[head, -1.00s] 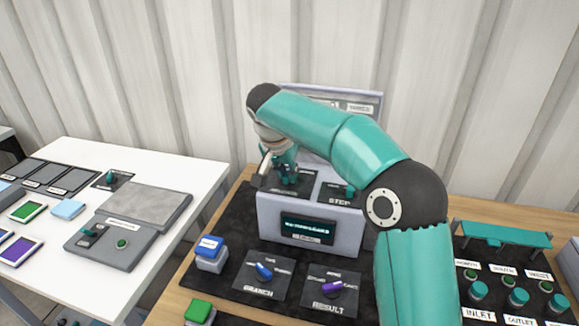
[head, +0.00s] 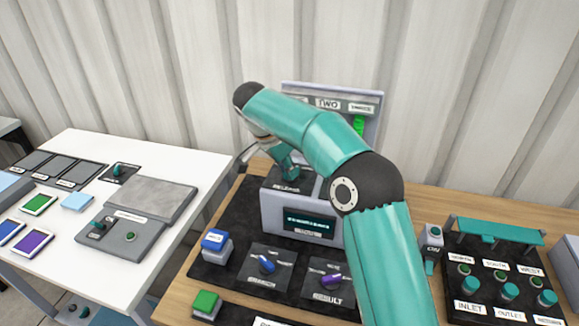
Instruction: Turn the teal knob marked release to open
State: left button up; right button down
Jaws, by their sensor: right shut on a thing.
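The plate marked release (head: 286,188) lies on top of a grey console (head: 284,213) with a small lit screen on its front. My right gripper (head: 290,174) reaches down from the far end of my right arm onto that plate. It is shut on the teal knob, which it and the wrist mostly hide. I cannot read the knob's angle. My left gripper is not in view.
My right arm crosses the middle and hides the console's right side. A back panel (head: 373,103) with a green bar stands behind. A valve panel (head: 486,255) is at right.

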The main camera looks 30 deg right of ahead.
jog(key=shift+w+a+r, duration=0.1)
jog(key=c, duration=1.1)
grip_release()
jog(key=shift+c, duration=0.2)
jog(key=v, duration=1.1)
jog(key=shift+r, duration=0.3)
jog(key=shift+a, duration=0.1)
